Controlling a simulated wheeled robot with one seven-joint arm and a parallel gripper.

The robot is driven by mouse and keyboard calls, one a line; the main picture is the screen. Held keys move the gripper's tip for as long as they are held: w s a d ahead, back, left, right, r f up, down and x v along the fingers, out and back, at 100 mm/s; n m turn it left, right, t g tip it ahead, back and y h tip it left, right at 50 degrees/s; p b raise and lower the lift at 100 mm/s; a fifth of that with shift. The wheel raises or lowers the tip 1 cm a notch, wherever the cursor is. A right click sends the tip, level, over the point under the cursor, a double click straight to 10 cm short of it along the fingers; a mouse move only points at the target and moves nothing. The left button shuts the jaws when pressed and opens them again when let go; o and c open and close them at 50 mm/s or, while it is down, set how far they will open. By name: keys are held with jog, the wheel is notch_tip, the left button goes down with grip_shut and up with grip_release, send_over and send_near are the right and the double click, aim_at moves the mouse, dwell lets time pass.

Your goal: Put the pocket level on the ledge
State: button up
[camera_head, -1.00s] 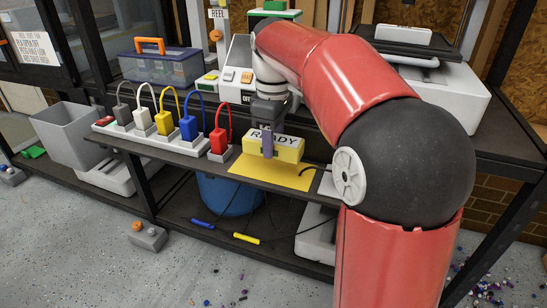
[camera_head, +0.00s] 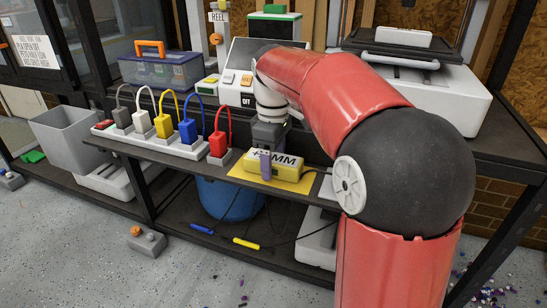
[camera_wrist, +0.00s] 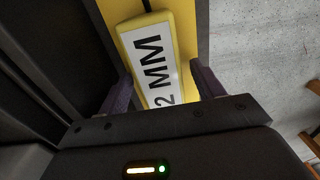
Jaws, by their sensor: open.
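The pocket level appears to be the yellow block (camera_head: 291,163) with a white label ending in "MM"; part of the label is hidden by my finger. It appears to rest on the yellow mat (camera_head: 303,184) on the narrow ledge (camera_head: 150,157). In the wrist view the block (camera_wrist: 157,60) reads "2 MM" and lies between my two purple-padded fingers. My gripper (camera_head: 270,160) is open and straddles the block from above. One finger stands in front of it; the other is hidden behind. I cannot tell whether either finger touches it.
A row of coloured plugs (camera_head: 188,128) stands in a white strip along the ledge left of the block. A control box (camera_head: 236,85) and a grey printer (camera_head: 440,85) stand behind. A blue bin (camera_head: 228,198) is below the ledge. The floor in front is mostly clear.

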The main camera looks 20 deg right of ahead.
aim_at(274, 157)
notch_tip(274, 157, up, 12)
jog(key=p, duration=0.4)
jog(key=s+f+m+t, duration=0.2)
jog(key=s+f+m, duration=0.3)
jog(key=s, duration=0.6)
jog(key=s+f+m+t, duration=0.3)
jog(key=s+f+m, duration=0.2)
jog(key=s+f, duration=0.3)
jog(key=s, duration=0.3)
jog(key=shift+f+m+t, duration=0.25)
jog(key=shift+m+t, duration=0.05)
jog(key=shift+m, duration=0.1)
jog(key=shift+r, duration=0.1)
notch_tip(274, 157, up, 3)
jog(key=p, duration=0.3)
jog(key=shift+r, duration=0.2)
